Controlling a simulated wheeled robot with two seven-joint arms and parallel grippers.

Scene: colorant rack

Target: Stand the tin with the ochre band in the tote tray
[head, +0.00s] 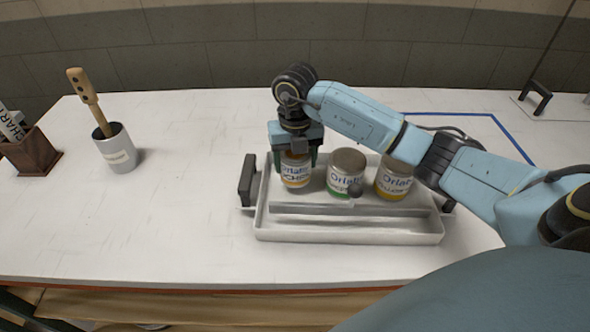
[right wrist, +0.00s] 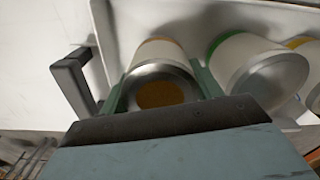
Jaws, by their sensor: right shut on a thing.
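The tin with the ochre band (head: 295,177) stands upright at the left end of the tote tray (head: 350,237). My right gripper (head: 295,160) comes down from above and is shut on this tin. In the right wrist view the tin (right wrist: 158,80) sits between the two green fingers, its lid with an ochre disc facing the camera. Whether its base touches the tray floor is hidden. The tray also shows in the right wrist view (right wrist: 107,35). My left gripper is not in view.
A green-banded tin (head: 346,172) and a yellow-banded tin (head: 394,180) stand to the right in the tray. A dark handle (head: 247,180) rises at its left end. A grey cup (head: 118,150) with a brush and a brown box (head: 34,152) stand at left.

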